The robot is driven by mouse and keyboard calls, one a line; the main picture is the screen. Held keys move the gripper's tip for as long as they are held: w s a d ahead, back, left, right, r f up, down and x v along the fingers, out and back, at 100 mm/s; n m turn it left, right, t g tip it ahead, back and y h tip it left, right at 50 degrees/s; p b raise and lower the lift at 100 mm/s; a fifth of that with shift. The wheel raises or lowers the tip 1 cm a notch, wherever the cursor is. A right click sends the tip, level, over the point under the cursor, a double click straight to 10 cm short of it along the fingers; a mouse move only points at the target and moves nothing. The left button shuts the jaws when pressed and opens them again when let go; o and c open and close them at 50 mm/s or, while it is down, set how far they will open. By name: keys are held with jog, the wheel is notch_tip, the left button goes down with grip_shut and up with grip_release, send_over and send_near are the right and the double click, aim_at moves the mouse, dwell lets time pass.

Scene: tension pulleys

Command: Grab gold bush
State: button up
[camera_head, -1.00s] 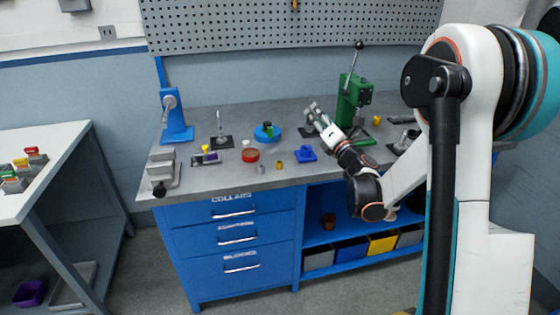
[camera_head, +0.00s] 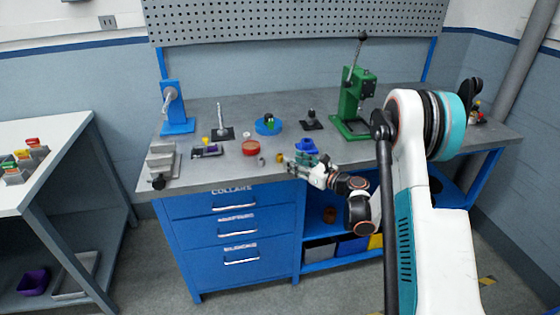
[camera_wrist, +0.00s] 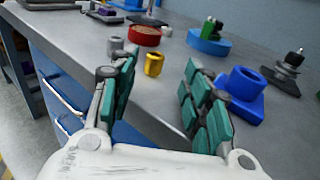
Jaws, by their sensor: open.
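The gold bush (camera_wrist: 154,64) is a small yellow-gold cylinder standing upright near the bench's front edge. In the head view the gold bush (camera_head: 280,157) is just left of my gripper (camera_head: 294,164). In the wrist view my gripper (camera_wrist: 155,92) is open, with green padded fingers spread apart. The bush shows in the gap between the fingers, beyond them and nearer the left finger. Nothing is held.
A grey bush (camera_wrist: 116,45) stands to the left of the gold one. A red round dish (camera_wrist: 145,36) is behind it. A blue flanged block (camera_wrist: 243,92) is close beside the right finger. The bench's front edge (camera_wrist: 135,105) runs below the gripper.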

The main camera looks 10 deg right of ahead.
aim_at(282, 156)
jog(key=shift+x, duration=1.15)
jog(key=b+x, duration=0.2)
jog(key=x, duration=0.3)
jog(key=shift+s+a, duration=0.1)
jog(key=shift+a, duration=0.15)
grip_shut()
